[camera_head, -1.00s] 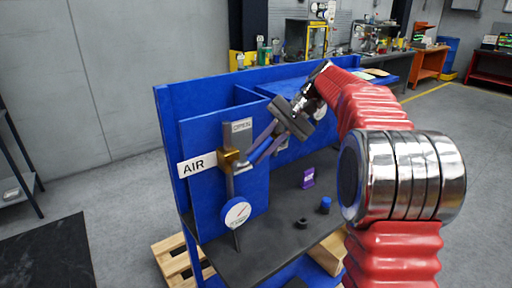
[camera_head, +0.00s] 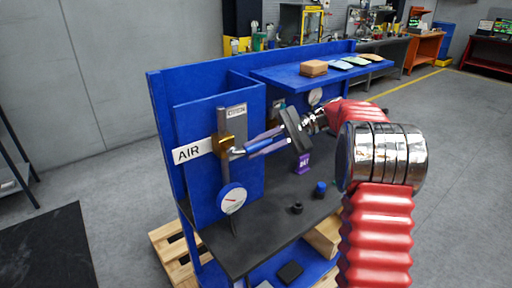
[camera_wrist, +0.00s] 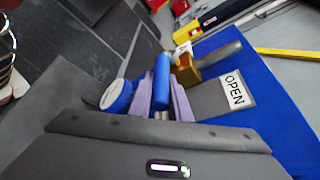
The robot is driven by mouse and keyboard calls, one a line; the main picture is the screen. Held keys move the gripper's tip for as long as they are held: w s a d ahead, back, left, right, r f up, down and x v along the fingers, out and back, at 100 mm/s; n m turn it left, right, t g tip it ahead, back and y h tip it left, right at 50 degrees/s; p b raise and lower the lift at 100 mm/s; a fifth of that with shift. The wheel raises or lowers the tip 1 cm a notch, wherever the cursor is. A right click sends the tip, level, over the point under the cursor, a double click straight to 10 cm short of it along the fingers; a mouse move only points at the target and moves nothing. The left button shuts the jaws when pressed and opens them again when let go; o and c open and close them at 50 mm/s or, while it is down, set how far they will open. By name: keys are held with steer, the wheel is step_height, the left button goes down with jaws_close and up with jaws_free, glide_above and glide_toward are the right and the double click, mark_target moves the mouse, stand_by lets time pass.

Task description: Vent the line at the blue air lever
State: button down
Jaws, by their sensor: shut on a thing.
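The blue air lever (camera_wrist: 162,78) sticks out from a brass valve (camera_head: 226,143) on a grey vertical pipe, beside the AIR label (camera_head: 193,151). In the head view the lever points right, nearly level and slightly upward. My gripper (camera_head: 252,148) reaches in from the right and is shut on the lever. In the wrist view the lever lies between the two purple-grey fingers of my gripper (camera_wrist: 161,98), its end standing out past them. The OPEN plate (camera_wrist: 233,91) is beside the brass valve. A round gauge (camera_head: 232,198) hangs below the valve, its red needle pointing left.
A blue panel (camera_head: 190,112) backs the valve. The dark bench top (camera_head: 258,232) carries a purple tag block (camera_head: 302,163), a blue knob (camera_head: 320,188) and a small black part (camera_head: 297,208). A blue shelf (camera_head: 285,76) holds a brown box (camera_head: 313,68).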

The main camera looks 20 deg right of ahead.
steer(key=shift+d+f, duration=0.1)
steer(key=shift+d, duration=0.1)
steer(key=c, duration=2)
jaws_free()
steer(key=o, duration=0.3)
steer(key=shift+a, duration=0.1)
steer(key=shift+o, duration=0.2)
step_height(320, 180, up, 10)
